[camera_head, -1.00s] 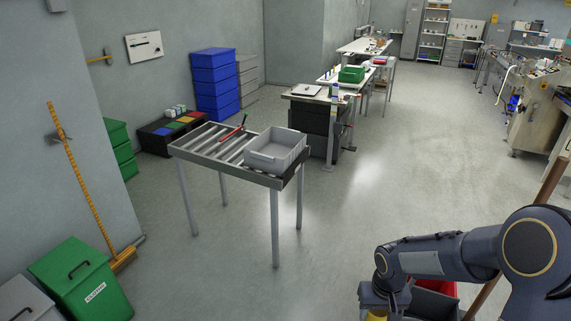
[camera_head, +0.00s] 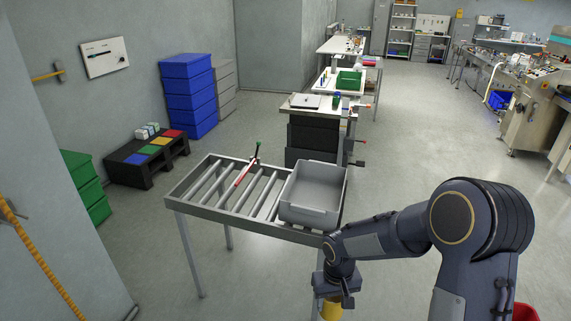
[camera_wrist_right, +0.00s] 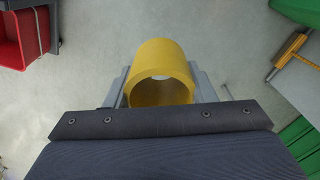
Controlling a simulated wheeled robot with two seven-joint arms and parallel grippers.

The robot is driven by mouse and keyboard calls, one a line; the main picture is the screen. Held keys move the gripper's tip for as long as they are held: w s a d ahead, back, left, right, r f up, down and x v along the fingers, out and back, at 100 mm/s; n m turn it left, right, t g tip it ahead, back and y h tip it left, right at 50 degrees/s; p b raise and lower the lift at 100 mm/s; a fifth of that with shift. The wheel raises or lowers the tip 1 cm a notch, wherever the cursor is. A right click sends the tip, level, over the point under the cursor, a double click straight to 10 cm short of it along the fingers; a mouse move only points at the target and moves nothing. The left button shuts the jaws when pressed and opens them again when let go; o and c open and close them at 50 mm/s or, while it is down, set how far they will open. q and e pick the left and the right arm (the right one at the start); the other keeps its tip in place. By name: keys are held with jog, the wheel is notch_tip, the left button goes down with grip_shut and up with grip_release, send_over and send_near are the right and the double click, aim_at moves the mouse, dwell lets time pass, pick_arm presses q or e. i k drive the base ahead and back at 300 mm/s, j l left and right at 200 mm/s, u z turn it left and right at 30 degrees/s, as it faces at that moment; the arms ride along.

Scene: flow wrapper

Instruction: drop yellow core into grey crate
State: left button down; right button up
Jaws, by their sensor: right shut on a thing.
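The yellow core (camera_head: 331,311) is a short hollow tube held by my right gripper (camera_head: 335,297), low in front of the roller table. In the right wrist view the yellow core (camera_wrist_right: 161,72) sits between the two fingers of the right gripper (camera_wrist_right: 162,88), which are shut on it. The grey crate (camera_head: 310,215) is an open, empty-looking box on the right end of the roller table. My right gripper is nearer than the crate and lower in the picture, apart from it. My left gripper is not in view.
The roller table (camera_head: 222,190) carries a red tool (camera_head: 244,172) left of the crate. A red bin (camera_wrist_right: 22,38) shows in the right wrist view. Open floor (camera_head: 420,160) lies right of the table.

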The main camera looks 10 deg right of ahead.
aim_at(321, 205)
jog(key=i+j, duration=0.1)
jog(key=i, duration=0.9)
jog(key=i+j+u, duration=0.1)
jog(key=i, duration=0.9)
